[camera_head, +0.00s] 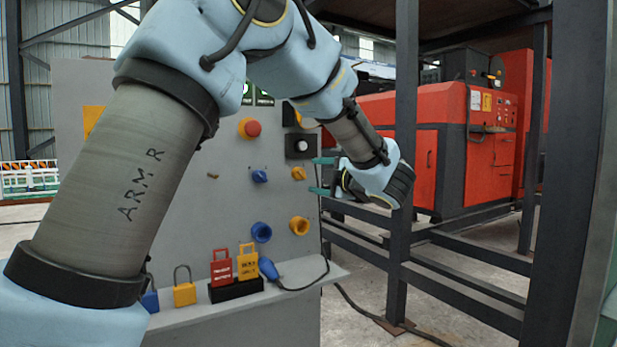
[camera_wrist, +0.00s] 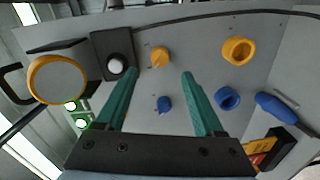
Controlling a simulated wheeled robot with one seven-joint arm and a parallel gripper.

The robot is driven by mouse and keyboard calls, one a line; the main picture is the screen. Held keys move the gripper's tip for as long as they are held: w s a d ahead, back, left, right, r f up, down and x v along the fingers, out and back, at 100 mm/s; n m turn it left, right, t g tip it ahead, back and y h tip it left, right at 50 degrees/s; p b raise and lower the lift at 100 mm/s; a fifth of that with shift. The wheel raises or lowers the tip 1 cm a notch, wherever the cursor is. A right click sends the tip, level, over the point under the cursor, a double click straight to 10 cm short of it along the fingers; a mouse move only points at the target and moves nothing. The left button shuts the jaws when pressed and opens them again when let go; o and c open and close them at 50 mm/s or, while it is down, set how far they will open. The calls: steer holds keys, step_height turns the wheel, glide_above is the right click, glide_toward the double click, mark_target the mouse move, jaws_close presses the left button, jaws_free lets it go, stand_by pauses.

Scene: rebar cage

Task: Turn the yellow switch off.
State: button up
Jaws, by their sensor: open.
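The yellow switch (camera_head: 298,173) is a small knob on the right part of the grey panel (camera_head: 215,205). It also shows in the wrist view (camera_wrist: 160,57), just beyond and between my fingertips. My gripper (camera_head: 312,175) is open, with two green fingers pointing at the panel, one above and one below the switch's height. In the wrist view my gripper (camera_wrist: 159,73) has nothing between its fingers, and they look apart from the switch. A blue switch (camera_head: 259,176) sits left of the yellow one. The exact angle of the yellow knob is hard to tell.
A black box with a white button (camera_head: 300,146) is just above the switch. Yellow (camera_head: 299,225) and blue (camera_head: 261,232) sockets are below. A red button (camera_head: 250,128) is upper left. Padlocks and tags stand on the ledge (camera_head: 300,270). A dark steel post (camera_head: 405,160) stands close right.

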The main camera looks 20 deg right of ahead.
steer(key=s, duration=0.4)
steer(key=shift+d, duration=0.2)
stand_by(0.3)
